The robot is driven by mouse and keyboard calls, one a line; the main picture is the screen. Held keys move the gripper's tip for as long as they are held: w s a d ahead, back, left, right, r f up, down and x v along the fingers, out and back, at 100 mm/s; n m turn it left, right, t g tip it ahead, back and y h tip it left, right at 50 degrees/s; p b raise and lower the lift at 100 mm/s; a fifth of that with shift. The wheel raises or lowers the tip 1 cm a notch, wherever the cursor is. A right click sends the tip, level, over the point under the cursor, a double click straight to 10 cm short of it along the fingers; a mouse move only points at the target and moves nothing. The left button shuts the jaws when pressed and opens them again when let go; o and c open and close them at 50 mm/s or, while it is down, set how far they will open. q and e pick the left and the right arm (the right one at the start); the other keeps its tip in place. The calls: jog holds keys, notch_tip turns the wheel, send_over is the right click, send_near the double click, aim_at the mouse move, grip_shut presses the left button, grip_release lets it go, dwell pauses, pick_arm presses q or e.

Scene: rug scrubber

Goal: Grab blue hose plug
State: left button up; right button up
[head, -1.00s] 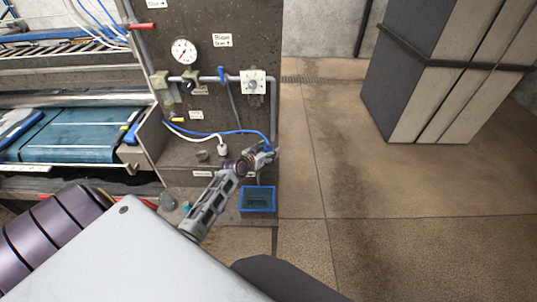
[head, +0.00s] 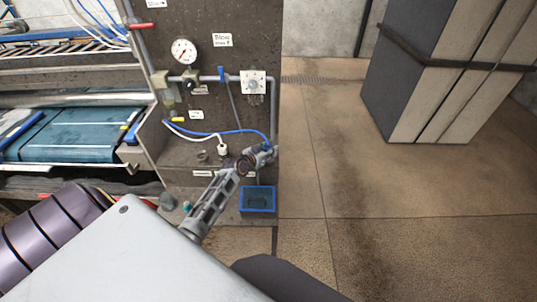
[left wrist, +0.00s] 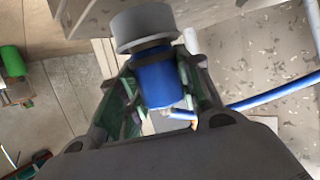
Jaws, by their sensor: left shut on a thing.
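The blue hose plug (left wrist: 158,82) shows in the left wrist view as a blue cylinder with a dark band and a wide grey cap on its far end. My left gripper (left wrist: 155,98) is shut on it, one finger on each side. In the head view the left gripper (head: 266,153) is at the lower right of the machine panel, where the blue hose (head: 235,131) ends. There the gripper mostly hides the plug. I cannot tell whether the plug is seated in a fitting. My right gripper is not in view.
A blue bin (head: 258,199) stands on the ledge just below the left gripper. A white hose plug (head: 223,149) stands left of it. The panel (head: 245,55) carries a pressure gauge (head: 184,51) and pipes. Open floor (head: 400,200) lies to the right.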

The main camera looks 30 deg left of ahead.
pick_arm(q)
jog(key=shift+c, duration=0.6)
jog(key=shift+r, duration=0.1)
jog(key=shift+r, duration=4.95)
